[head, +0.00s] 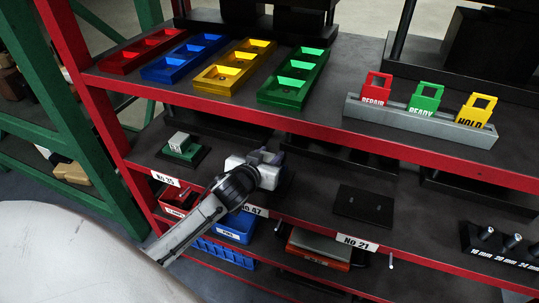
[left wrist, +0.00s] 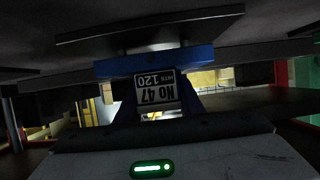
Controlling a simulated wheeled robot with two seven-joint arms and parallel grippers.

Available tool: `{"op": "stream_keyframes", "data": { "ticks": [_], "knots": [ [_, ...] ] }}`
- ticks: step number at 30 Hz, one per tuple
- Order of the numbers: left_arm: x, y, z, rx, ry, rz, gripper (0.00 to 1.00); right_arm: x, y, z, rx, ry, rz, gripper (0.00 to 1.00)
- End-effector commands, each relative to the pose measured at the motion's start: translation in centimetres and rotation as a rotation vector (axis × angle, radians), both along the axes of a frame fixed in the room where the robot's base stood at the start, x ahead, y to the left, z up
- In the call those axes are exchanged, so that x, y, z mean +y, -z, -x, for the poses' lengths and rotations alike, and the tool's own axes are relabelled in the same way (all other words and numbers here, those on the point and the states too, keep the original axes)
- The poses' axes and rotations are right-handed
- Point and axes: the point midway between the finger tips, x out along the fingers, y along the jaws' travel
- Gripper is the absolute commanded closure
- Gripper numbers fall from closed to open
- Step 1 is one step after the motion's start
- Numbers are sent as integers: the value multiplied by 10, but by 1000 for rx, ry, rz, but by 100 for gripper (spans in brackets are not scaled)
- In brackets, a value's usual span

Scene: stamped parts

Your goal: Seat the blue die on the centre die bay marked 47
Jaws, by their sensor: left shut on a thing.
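My left gripper (head: 270,170) is over the centre bay on the middle shelf, behind the label ending in 47 (head: 256,211). It is shut on the blue die, which the gripper and arm mostly hide in the head view. In the left wrist view the blue die (left wrist: 112,70) carries an upside-down plate (left wrist: 157,90) reading No 47. A dark pad (left wrist: 150,30) lies close against the die's base side there; I cannot tell whether they touch. My right gripper is not in view.
A green die (head: 184,148) stands in the left bay, No 35. The right bay pad (head: 363,206), No 21, is bare. Coloured trays (head: 290,92) and a grey sign rack (head: 420,120) stand on the shelf above. A blue bin (head: 235,228) is below.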

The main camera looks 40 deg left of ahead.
Motion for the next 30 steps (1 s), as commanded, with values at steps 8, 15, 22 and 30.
{"op": "stream_keyframes", "data": {
  "ticks": [8,15,22,30],
  "knots": [
    [0,1,-2,-13,2,-2,100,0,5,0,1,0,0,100],
    [0,6,-2,-13,2,-2,100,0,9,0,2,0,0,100],
    [0,8,-2,-11,2,-2,46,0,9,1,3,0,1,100],
    [0,17,2,9,-2,1,44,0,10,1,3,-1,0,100]
  ]
}}
